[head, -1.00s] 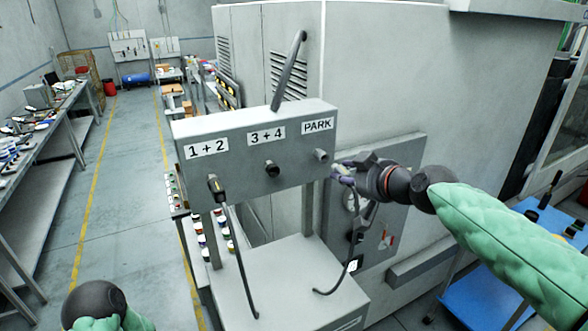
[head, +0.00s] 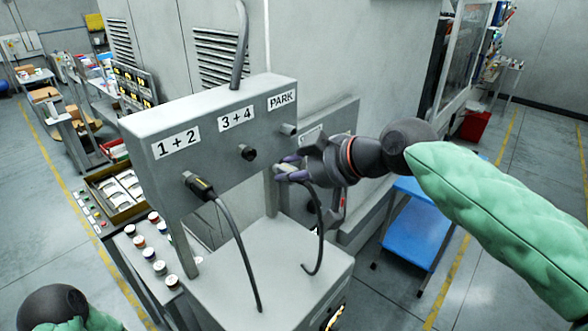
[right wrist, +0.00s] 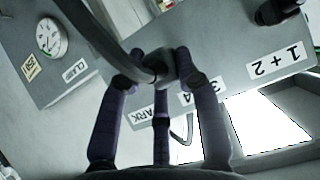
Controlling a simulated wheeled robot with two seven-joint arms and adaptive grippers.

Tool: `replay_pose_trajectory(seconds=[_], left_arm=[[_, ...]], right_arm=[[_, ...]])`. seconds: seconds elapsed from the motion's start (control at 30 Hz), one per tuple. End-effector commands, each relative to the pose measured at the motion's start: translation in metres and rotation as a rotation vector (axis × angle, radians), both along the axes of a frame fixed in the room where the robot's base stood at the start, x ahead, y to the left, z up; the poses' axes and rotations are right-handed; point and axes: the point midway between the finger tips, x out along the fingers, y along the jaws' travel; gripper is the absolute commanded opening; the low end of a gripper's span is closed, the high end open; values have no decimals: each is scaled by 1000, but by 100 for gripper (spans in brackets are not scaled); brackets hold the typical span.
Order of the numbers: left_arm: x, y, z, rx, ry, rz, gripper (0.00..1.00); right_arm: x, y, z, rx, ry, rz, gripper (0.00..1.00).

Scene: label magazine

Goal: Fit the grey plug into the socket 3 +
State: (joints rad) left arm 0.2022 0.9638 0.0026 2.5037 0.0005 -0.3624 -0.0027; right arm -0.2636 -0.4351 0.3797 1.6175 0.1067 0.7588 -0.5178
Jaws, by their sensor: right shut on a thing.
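The grey panel (head: 140,133) carries labels "1 + 2", "3 + 4" and "PARK". The dark round socket under "3 + 4" (head: 249,154) is empty. My right gripper (head: 282,170) is in front of the panel, right of and slightly below that socket, apart from it. It is shut on the grey plug (right wrist: 160,66), whose cable loops down to the box below. The fingers hide much of the plug, and its front end cannot be made out.
The grey "PARK" stub (head: 289,129) is free. Two posts carry the panel above a grey box top (head: 235,285). A blue cart (head: 412,235) stands to the right.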

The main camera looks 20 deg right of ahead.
Motion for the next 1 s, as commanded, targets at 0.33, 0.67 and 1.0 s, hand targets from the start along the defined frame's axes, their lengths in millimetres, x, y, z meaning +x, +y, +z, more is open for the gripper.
replay_pose_trajectory(seconds=[0.33, 0.67, 1.0], left_arm=[[0, 0, 1, 0, -1, 0, 40], [0, 0, 8, 0, -1, 0, 40], [0, 0, 11, 0, -1, 0, 40]], right_arm=[[15, 9, 1, 0, 0, 0, 2], [37, 25, 1, 0, 0, 1, 2], [48, 32, 1, 1, -2, -1, 1]])
